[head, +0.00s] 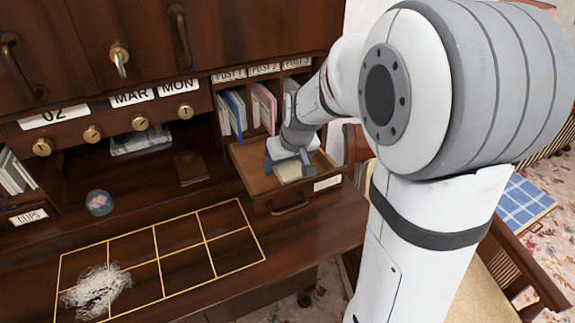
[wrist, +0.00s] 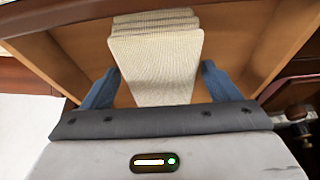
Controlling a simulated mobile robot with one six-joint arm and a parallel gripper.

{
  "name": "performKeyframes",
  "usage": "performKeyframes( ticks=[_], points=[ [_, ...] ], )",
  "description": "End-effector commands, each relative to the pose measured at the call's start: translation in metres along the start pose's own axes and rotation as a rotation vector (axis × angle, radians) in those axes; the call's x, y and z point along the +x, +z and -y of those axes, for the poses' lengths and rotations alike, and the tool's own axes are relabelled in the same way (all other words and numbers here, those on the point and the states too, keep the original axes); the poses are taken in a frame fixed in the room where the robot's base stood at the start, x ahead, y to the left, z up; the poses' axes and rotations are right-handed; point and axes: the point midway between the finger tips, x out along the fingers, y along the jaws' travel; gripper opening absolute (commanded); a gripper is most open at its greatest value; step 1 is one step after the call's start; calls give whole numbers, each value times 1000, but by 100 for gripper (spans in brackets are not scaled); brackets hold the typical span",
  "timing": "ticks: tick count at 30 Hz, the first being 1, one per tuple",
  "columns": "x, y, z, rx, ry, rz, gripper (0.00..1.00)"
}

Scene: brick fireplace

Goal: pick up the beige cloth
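The beige cloth (wrist: 155,62) lies folded in layers inside an open wooden drawer (wrist: 252,50) in the wrist view. In the head view the cloth (head: 288,174) shows as a pale patch in the small pulled-out drawer (head: 250,183), partly hidden by my gripper. My gripper (head: 288,162) points down into the drawer, over the cloth. In the wrist view its two blue fingers stand apart, one on each side of the cloth, with a gap at both sides; my gripper (wrist: 160,86) is open and holds nothing. The near end of the cloth is close to the gripper body.
The drawer sits in a dark wooden desk (head: 180,232) below slots of files (head: 262,105). A gold grid on the desktop has a tangle of pale shreds (head: 97,290) at its lower left. A glass ball (head: 99,202) stands behind the grid. A chair (head: 485,285) is at the right.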

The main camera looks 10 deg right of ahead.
Motion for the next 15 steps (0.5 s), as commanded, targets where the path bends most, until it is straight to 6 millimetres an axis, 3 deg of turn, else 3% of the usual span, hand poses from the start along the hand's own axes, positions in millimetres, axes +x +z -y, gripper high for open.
performKeyframes(
  ticks=[15],
  points=[
    [0,0,-1,1,1,0,40]
  ],
)
